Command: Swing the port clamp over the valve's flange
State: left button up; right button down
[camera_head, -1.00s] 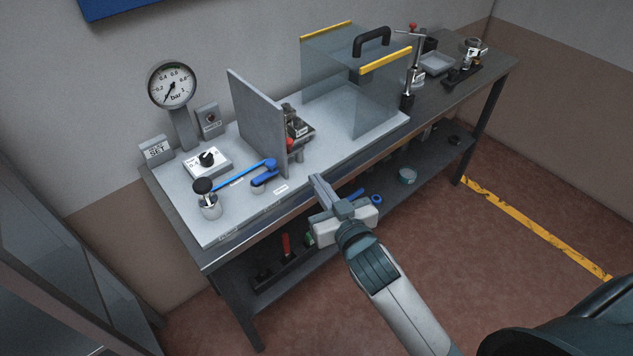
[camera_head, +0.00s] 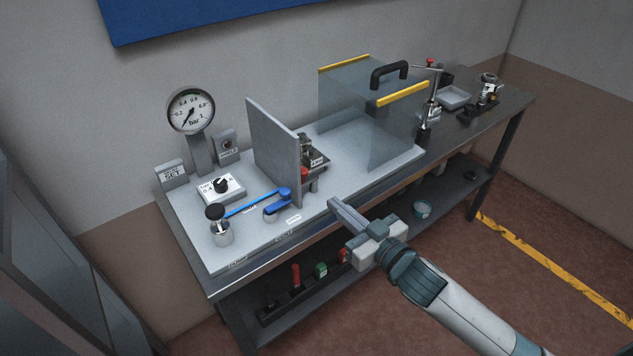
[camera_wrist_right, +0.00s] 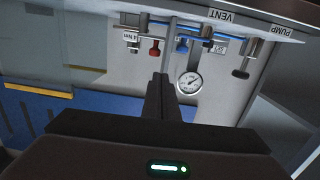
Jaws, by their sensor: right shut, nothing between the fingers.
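A small dark and metal assembly with a red part (camera_head: 313,158), probably the valve, sits on the light grey board behind an upright grey plate (camera_head: 273,150). The plate hides part of it, and I cannot make out the port clamp or flange separately. In the right wrist view, a red knob (camera_wrist_right: 154,48) and a blue part (camera_wrist_right: 182,45) show beyond the fingers. My right gripper (camera_head: 335,203) is shut and empty at the bench's front edge, in front of and apart from the assembly. It also shows in the right wrist view (camera_wrist_right: 161,78). My left gripper is out of view.
A clear box with a black handle (camera_head: 389,74) and yellow edges stands right of the assembly. A pressure gauge (camera_head: 190,110), a dial box (camera_head: 221,187) and a blue lever (camera_head: 262,201) are at left. A shelf below holds small items. A tray (camera_head: 454,97) sits far right.

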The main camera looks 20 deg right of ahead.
jog(key=shift+w+d+n+g+y+b, duration=0.1)
jog(key=shift+d+n+g+y+b, duration=0.35)
jog(key=shift+d, duration=0.9)
jog(key=shift+w+d+n+g+y+b, duration=0.15)
jog(key=shift+d+n+g+y, duration=0.45)
jog(key=shift+d, duration=0.7)
jog(key=p, duration=0.5)
send_near(306, 174)
jog(key=x, duration=0.5)
jog(key=shift+w, duration=0.15)
jog(key=shift+w+a+f+p, duration=0.25)
jog(key=shift+w+p, duration=0.05)
jog(key=shift+w, duration=0.25)
